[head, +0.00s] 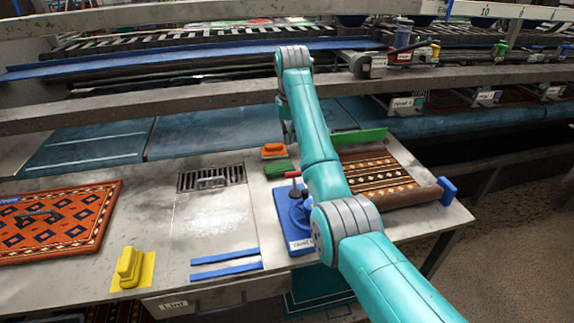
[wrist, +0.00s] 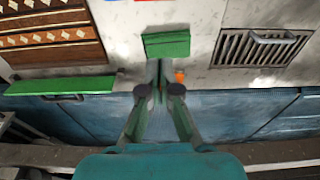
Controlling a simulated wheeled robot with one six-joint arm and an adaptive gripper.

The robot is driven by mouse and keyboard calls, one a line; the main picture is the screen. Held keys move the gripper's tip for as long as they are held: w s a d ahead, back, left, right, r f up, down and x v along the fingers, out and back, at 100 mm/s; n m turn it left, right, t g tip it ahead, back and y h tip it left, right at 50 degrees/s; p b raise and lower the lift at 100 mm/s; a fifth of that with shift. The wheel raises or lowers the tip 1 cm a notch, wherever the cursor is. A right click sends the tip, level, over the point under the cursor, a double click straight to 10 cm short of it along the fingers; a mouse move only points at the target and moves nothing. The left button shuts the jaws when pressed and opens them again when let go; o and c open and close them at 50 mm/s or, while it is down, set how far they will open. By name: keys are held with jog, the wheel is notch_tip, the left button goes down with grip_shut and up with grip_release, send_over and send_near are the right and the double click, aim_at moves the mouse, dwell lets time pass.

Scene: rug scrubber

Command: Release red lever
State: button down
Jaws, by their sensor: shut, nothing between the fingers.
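The red lever (head: 292,174) stands on a blue clamp device (head: 296,215) with a blue base plate and a white label, on the metal table in the head view. My arm covers the device's right part. My gripper (wrist: 158,82) is shut and empty, above the table's far edge in the wrist view. It points toward a green brush (wrist: 166,45) and is apart from the lever. In the head view the gripper is mostly hidden behind my arm. In the wrist view only a sliver of red and blue shows at the top edge, so the lever is not clear there.
An orange brush (head: 274,151) lies behind the green brush. A partly rolled brown rug (head: 380,178) is at right, and a metal drain grille (head: 212,178) at left. A yellow brush (head: 131,266) and an orange rug (head: 60,222) lie farther left. Rails (head: 180,104) run behind the table.

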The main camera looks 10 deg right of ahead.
aim_at(294, 182)
jog(key=shift+f, duration=0.15)
jog(key=f, duration=0.3)
jog(key=w+f, duration=0.1)
jog(key=f, duration=0.5)
jog(key=shift+w+d+f, duration=0.1)
jog(key=shift+w+f, duration=0.05)
jog(key=shift+f, duration=0.2)
jog(key=shift+s+r, duration=0.25)
jog(key=shift+s, duration=0.7)
jog(key=shift+s+r, duration=0.2)
jog(key=shift+s, duration=0.75)
